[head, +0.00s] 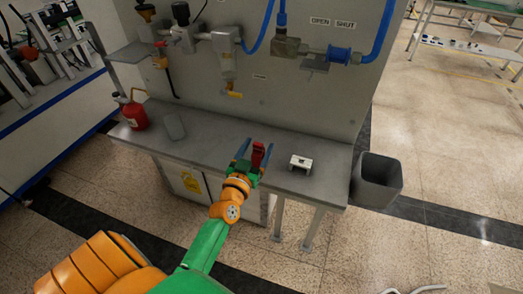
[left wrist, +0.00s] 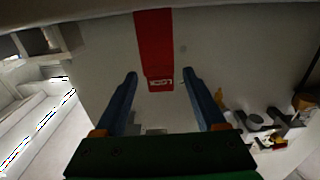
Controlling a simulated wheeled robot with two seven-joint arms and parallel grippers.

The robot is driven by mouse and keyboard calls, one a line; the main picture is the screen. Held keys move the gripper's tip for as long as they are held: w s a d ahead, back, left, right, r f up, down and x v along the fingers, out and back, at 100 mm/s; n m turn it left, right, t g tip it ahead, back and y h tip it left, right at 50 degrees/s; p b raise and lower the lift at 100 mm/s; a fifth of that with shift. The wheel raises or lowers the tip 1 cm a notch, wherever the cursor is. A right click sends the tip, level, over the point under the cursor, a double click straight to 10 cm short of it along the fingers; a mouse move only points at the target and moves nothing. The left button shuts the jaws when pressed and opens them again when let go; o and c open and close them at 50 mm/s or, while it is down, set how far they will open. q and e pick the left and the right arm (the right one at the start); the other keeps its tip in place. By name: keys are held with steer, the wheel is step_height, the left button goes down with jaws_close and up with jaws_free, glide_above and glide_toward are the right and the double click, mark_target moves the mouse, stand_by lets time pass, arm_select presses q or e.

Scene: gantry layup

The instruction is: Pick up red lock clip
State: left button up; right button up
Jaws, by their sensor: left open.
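The red lock clip (head: 258,153) shows at the work shelf, between the blue fingers of my left gripper (head: 256,146). In the left wrist view the clip (left wrist: 155,45) is a long red strip with white lettering, seen upside down. Its lettered end lies between the two fingertips of my left gripper (left wrist: 160,76), with a visible gap on each side. The fingers are spread and do not appear to touch it. Whether the clip rests on the shelf is hard to tell. My right gripper is not in view.
The grey shelf (head: 220,146) runs along a panel with valves and blue hoses. A white bracket-like block (head: 300,163) sits right of the gripper. A red bottle (head: 134,114) and a grey block (head: 173,126) stand at left. A grey bin (head: 376,180) is at the right end.

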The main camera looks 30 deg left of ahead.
arm_select(q)
steer(key=x, duration=0.3)
steer(key=shift+w+a, duration=0.2)
steer(key=shift+w, duration=0.15)
steer(key=shift+w+f, duration=0.1)
steer(key=shift+w, duration=0.1)
steer(key=shift+s+d, duration=0.1)
steer(key=shift+s, duration=0.05)
jaws_close()
